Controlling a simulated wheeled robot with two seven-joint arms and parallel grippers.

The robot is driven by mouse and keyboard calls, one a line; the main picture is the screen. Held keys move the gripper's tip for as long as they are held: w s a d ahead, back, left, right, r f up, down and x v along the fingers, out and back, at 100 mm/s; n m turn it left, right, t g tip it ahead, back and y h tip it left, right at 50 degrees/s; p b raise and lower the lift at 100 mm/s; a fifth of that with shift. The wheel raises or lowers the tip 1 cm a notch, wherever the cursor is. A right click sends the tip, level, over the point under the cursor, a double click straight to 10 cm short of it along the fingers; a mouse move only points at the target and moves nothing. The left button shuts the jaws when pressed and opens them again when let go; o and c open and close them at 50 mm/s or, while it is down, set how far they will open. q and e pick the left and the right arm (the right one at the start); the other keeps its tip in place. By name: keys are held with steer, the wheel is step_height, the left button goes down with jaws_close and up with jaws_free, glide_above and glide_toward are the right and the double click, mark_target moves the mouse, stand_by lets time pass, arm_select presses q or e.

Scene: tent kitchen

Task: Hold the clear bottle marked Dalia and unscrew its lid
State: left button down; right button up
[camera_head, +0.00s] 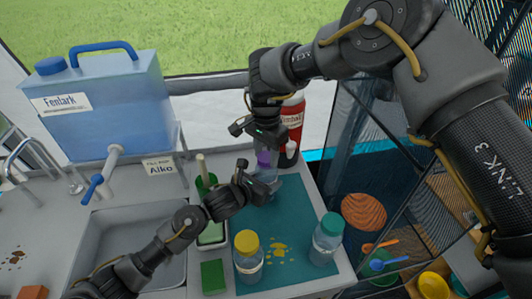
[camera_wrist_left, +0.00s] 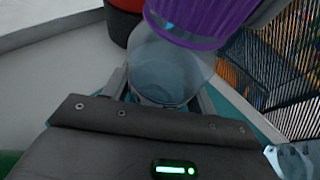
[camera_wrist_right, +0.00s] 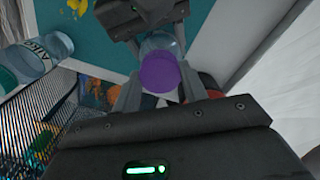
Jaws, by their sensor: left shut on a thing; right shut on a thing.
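A clear bottle with a purple lid (camera_head: 263,158) stands near the back of the teal mat (camera_head: 290,212); no name on it is readable. My left gripper (camera_head: 258,186) is shut on the clear body, which shows between its fingers in the left wrist view (camera_wrist_left: 165,75). My right gripper (camera_head: 264,138) comes from above and is shut on the purple lid, seen between its fingers in the right wrist view (camera_wrist_right: 160,73). In the left wrist view the lid (camera_wrist_left: 200,18) overlaps the top of the bottle. I cannot tell whether the two are apart.
A red container (camera_head: 293,115) stands close behind. A yellow-lidded bottle (camera_head: 247,262) and a green-lidded bottle (camera_head: 326,243) stand at the mat's front. The sink (camera_head: 135,250) and blue water tank (camera_head: 105,110) are at left. A dark mesh rack is at right.

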mark_target(266, 157)
arm_select(q)
steer(key=shift+f, duration=0.1)
arm_select(e)
steer(key=n, duration=0.6)
steer(key=shift+r, duration=0.3)
steer(key=shift+r, duration=0.85)
steer(key=shift+r, duration=2)
arm_select(q)
steer(key=shift+c, duration=1.9)
jaws_free()
steer(key=shift+s+a, duration=0.1)
